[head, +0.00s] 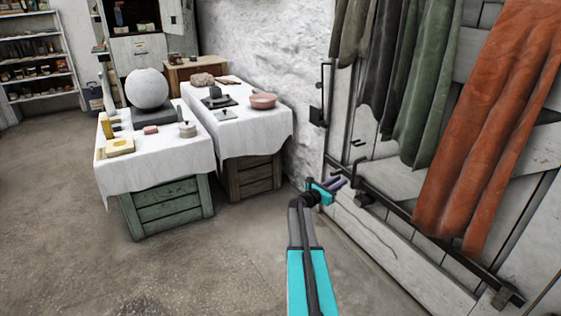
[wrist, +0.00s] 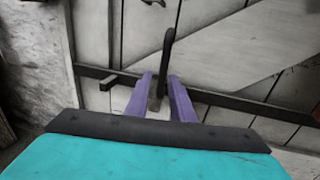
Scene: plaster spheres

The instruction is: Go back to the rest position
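My gripper (head: 338,184) is in front of the plank door on the right in the head view, at the end of my raised arm. In the wrist view its two purple fingers (wrist: 160,77) stand apart with a gap between them. A dark upright hook or handle (wrist: 168,48) shows in line with that gap. I cannot tell how far beyond the fingertips it is, and no grip on it shows.
A grey plank door (head: 390,248) with a dark rail and hanging cloths, one orange (head: 490,130), is close on the right. Two white-clothed tables (head: 160,165) (head: 250,135) stand left; one bears a plaster sphere (head: 147,88). The floor (head: 200,275) in front is clear.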

